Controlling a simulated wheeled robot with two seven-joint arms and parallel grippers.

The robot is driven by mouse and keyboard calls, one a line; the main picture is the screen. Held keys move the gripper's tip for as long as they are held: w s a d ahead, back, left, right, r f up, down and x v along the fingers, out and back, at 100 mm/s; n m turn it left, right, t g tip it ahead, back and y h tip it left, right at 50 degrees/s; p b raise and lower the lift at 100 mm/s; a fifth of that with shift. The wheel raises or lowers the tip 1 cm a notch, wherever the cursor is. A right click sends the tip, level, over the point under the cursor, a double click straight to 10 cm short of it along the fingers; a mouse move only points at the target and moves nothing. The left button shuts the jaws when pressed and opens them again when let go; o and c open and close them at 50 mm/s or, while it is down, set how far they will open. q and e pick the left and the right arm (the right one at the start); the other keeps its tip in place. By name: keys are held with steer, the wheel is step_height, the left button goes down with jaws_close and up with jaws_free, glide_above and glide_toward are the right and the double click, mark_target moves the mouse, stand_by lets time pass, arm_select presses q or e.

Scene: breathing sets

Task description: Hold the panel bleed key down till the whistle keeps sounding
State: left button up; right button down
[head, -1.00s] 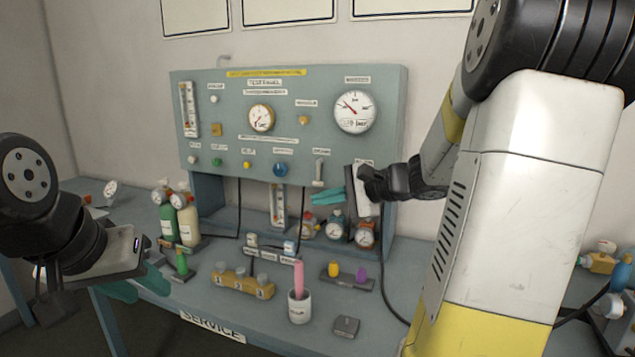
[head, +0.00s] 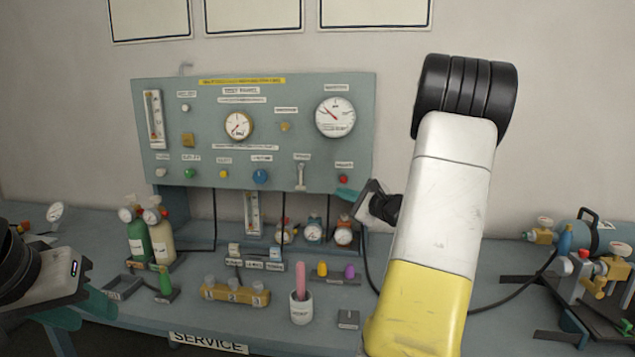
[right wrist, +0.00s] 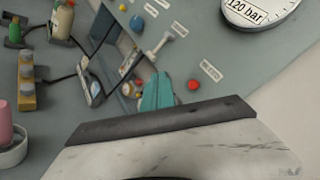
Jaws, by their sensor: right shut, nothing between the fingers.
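The grey-blue test panel (head: 270,110) stands at the back of the bench. Along its lower row are a grey knob (head: 161,172), a green knob (head: 194,173), a yellow knob (head: 224,174), a blue knob (head: 260,176), a white lever (head: 300,178) and a red button (head: 343,179). Their labels are too blurred to tell which is the bleed key. My right gripper (head: 346,193) is shut and empty, just below the red button in the head view. In the right wrist view its teal fingertips (right wrist: 158,92) lie beside the red button (right wrist: 195,84), apart from it. My left gripper (head: 82,311) is open and empty at lower left.
Green and cream cylinders (head: 138,240) stand left of the panel. A yellow block (head: 235,292), a white cup (head: 301,308) with a pink rod and a small grey box (head: 348,319) stand in front. Cylinder gear (head: 600,265) lies at right.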

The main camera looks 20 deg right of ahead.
mark_target(344, 180)
steer(key=shift+w+d, duration=0.75)
steer(key=shift+w, duration=0.5)
steer(key=shift+w+d, duration=0.8)
steer(key=shift+w, duration=0.45)
steer(key=shift+w+d, duration=0.75)
steer(key=shift+w, duration=0.5)
steer(key=shift+w+d, duration=0.2)
steer(key=shift+w, duration=0.15)
steer(key=shift+w+d, duration=0.35)
steer(key=shift+w, duration=0.15)
stand_by(3.4)
